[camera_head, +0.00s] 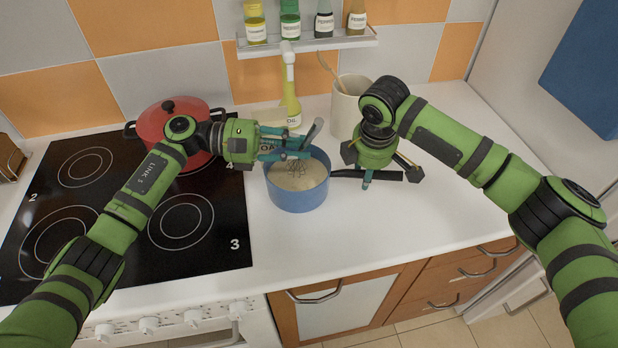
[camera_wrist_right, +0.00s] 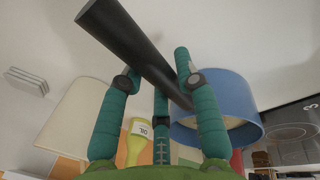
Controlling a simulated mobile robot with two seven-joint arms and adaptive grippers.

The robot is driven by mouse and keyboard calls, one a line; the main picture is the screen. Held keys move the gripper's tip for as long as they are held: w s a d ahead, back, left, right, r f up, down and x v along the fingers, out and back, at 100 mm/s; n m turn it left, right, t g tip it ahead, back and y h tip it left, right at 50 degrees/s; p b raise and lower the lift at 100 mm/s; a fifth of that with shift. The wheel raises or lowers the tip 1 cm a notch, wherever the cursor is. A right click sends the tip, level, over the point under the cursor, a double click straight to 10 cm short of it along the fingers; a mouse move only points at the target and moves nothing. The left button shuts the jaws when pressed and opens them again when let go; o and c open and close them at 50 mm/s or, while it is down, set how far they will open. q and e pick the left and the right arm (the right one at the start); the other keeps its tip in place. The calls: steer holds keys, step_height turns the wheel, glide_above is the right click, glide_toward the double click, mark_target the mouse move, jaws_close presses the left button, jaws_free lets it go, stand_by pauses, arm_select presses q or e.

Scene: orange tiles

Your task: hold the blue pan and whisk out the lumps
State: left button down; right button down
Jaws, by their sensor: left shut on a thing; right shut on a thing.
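The blue pan (camera_head: 298,200) stands upright on the white worktop, right of the hob, with a pale mixture inside. Its black handle (camera_head: 388,176) points right. My right gripper (camera_head: 368,179) is shut on that handle from above. In the right wrist view the black handle (camera_wrist_right: 135,48) crosses between the fingers to the blue pan (camera_wrist_right: 225,95). My left gripper (camera_head: 297,149) is shut on the whisk (camera_head: 313,132), above the pan's far side. The whisk is tilted, and its wires reach down into the pan at the mixture. The fingers hide part of the whisk.
A red lidded pot (camera_head: 172,118) stands on the black hob (camera_head: 120,230) behind my left arm. An oil bottle (camera_head: 290,95) and a cream utensil crock (camera_head: 349,105) stand behind the pan. A spice shelf (camera_head: 308,44) hangs above. The worktop in front is clear.

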arm_select(q)
steer(key=shift+r, duration=0.15)
steer(key=s+d+r, duration=0.1)
steer(key=s+r, duration=0.2)
steer(key=r, duration=0.5)
stand_by(0.8)
stand_by(0.5)
steer(key=shift+s+r, duration=0.1)
steer(key=shift+r, duration=2.4)
arm_select(e)
steer(key=c, duration=0.8)
jaws_free()
steer(key=r, duration=0.4)
steer(key=s+r, duration=0.1)
steer(key=r, duration=0.3)
steer(key=s+r, duration=0.1)
steer(key=r, duration=0.2)
steer(key=shift+s+a+r, duration=0.1)
steer(key=shift+a+r, duration=0.1)
steer(key=shift+r, duration=0.2)
